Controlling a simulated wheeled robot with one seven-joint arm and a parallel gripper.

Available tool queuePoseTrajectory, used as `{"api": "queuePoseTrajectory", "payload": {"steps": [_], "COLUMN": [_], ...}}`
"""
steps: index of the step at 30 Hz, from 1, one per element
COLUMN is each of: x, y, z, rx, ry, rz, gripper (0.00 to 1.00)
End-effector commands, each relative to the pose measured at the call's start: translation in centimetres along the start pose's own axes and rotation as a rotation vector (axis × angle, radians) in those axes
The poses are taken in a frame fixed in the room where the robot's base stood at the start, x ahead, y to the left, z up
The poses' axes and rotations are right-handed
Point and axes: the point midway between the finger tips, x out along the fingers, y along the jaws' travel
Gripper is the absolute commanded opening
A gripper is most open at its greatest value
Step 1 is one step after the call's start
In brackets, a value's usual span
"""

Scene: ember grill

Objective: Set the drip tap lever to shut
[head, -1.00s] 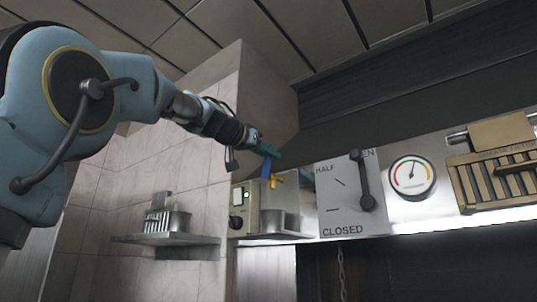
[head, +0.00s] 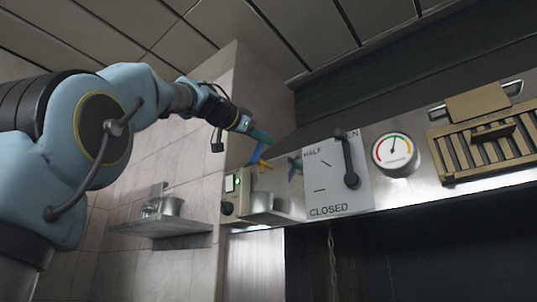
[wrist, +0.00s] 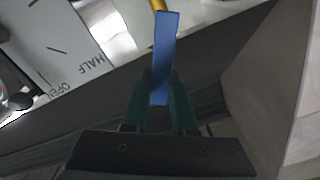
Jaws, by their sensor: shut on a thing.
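The drip tap has a flat blue lever (head: 257,153) and a yellow body (head: 265,164), in front of the shiny metal at the left end of the grill hood. In the head view the lever slants down to the left. My gripper (head: 262,137) reaches it from the upper left. In the wrist view the blue lever (wrist: 165,55) stands between my green fingers (wrist: 160,88), which are shut on it. A bit of yellow (wrist: 158,5) shows at its far end. The tap's outlet and any markings for its positions cannot be made out.
Right of the tap is a plate (head: 325,190) marked HALF and CLOSED with a dark lever (head: 349,160) pointing up. Beyond it are a round gauge (head: 395,150) and a brass-coloured slatted vent (head: 485,150). A wall shelf (head: 165,226) with a metal pot (head: 170,205) is below left.

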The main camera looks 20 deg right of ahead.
Motion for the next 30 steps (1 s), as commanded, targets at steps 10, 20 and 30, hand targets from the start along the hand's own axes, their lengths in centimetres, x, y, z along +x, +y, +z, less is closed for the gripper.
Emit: {"api": "queuePoseTrajectory", "payload": {"steps": [10, 20, 30], "x": [-0.1, -0.1, -0.1], "y": [2.3, 3.9, 5.0], "z": [0.8, 1.6, 2.6], "rx": [0.328, 0.639, 0.904], "ry": [0.003, 0.003, 0.003], "rz": [0.004, 0.003, 0.003], "gripper": [0.00, 0.00, 0.00]}}
